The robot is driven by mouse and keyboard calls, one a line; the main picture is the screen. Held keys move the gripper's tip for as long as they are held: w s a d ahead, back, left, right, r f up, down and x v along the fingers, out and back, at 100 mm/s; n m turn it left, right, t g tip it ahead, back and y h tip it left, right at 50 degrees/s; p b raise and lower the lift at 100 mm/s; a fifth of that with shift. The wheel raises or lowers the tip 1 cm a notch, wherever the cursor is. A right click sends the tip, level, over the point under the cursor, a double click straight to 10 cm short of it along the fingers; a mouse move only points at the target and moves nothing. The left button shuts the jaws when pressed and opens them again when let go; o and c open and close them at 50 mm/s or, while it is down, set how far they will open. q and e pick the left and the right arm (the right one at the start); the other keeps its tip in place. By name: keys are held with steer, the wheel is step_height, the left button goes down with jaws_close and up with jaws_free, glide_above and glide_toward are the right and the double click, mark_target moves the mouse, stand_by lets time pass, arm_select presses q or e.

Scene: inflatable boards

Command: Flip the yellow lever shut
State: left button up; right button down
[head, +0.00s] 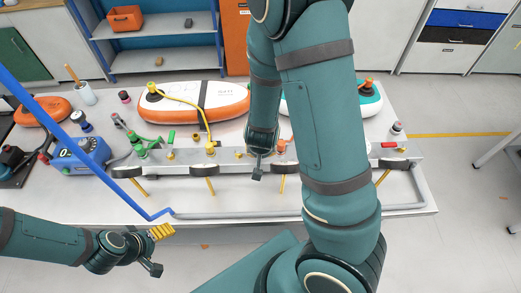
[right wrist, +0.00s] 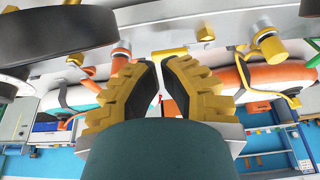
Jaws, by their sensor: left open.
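A yellow fitting (head: 210,149) with a yellow hose stands on the grey manifold. Several yellow sticks like this one (head: 210,186) slant down from its front; I cannot tell which yellow part is the lever. My right gripper (head: 259,166) is beside the manifold, right of the yellow fitting and mostly hidden by my arm. In the right wrist view its yellow fingers (right wrist: 158,75) have a narrow gap with nothing clearly held, close to a yellow bar (right wrist: 188,51); contact is unclear. My left gripper (head: 155,250) is open and empty in front of the table, lower left.
An orange-and-white inflatable board (head: 225,90) lies behind the manifold, with a teal-and-white one (head: 368,103) to the right. A blue pump box (head: 80,157) stands at left. A blue pole (head: 65,133) crosses the left side. The table's front strip (head: 250,200) is clear.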

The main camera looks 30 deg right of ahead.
steer(key=shift+b+x, duration=1.15)
steer(key=shift+x, duration=2.85)
